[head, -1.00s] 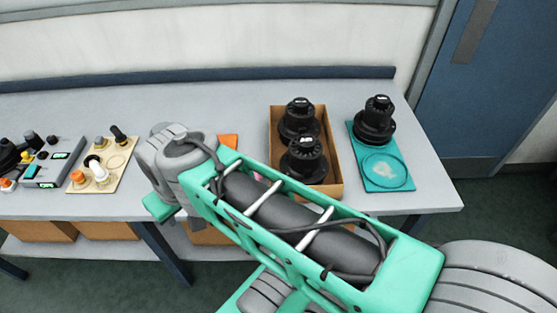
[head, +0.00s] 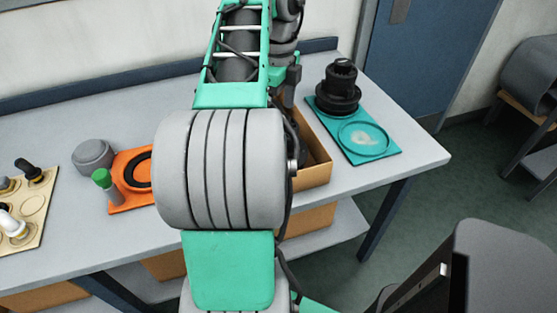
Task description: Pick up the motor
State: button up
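A black, stepped round motor (head: 338,88) stands upright on a teal board (head: 378,142), behind a pale round recess in that board. A cardboard box (head: 314,178) stands to the left of the board. My arm covers most of the box, and the two similar black motors seen inside it earlier cannot be made out. My gripper (head: 291,86) is a dark shape below my grey wrist, over or behind the box, left of the motor on the board. Its fingertips are hidden, so I cannot tell whether it is open or holds anything.
An orange board (head: 123,197) with a black ring, a green-capped piece (head: 103,181) and a grey round part (head: 92,155) lie left of my arm. A tan board (head: 38,235) with knobs is at far left. The table's right end is clear.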

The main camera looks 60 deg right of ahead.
notch_tip(320, 180, down, 7)
jog(key=b, duration=0.5)
jog(key=shift+d+f, duration=0.1)
jog(key=shift+f, duration=0.1)
jog(key=shift+r, duration=0.1)
jog(key=shift+c, duration=0.6)
jog(key=c, duration=1.6)
jog(key=shift+w+r, duration=0.1)
jog(key=shift+c, duration=0.8)
jog(key=shift+r, duration=0.1)
